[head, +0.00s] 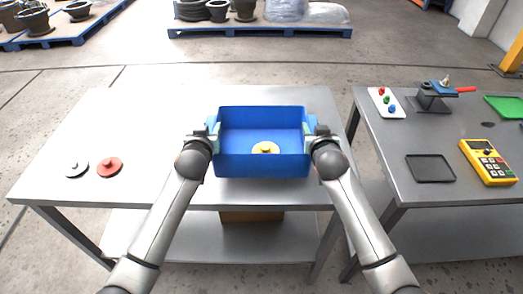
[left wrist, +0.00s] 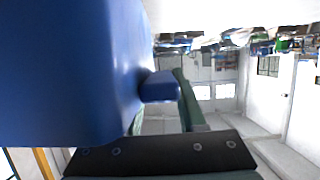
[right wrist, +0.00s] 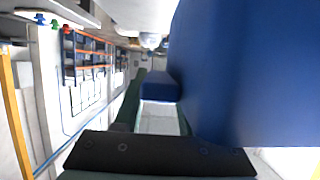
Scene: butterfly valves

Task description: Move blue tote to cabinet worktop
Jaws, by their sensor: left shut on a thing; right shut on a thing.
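The blue tote (head: 262,166) is at the right part of the left metal table (head: 130,120). A yellow disc-like part (head: 265,147) lies inside it. My left gripper (head: 212,132) is shut on the tote's left side, and my right gripper (head: 313,130) is shut on its right side. The tote looks level; I cannot tell whether it touches the tabletop. In the left wrist view the tote's blue wall (left wrist: 70,75) fills the left side. In the right wrist view its wall (right wrist: 250,75) fills the right side. No cabinet worktop is clearly identifiable.
A grey disc (head: 76,168) and a red disc (head: 110,167) lie on the left table. Past a narrow gap, the right table (head: 400,150) carries a white tray with colored knobs (head: 385,103), a valve fixture (head: 432,97), a black tray (head: 430,168) and a yellow device (head: 488,161).

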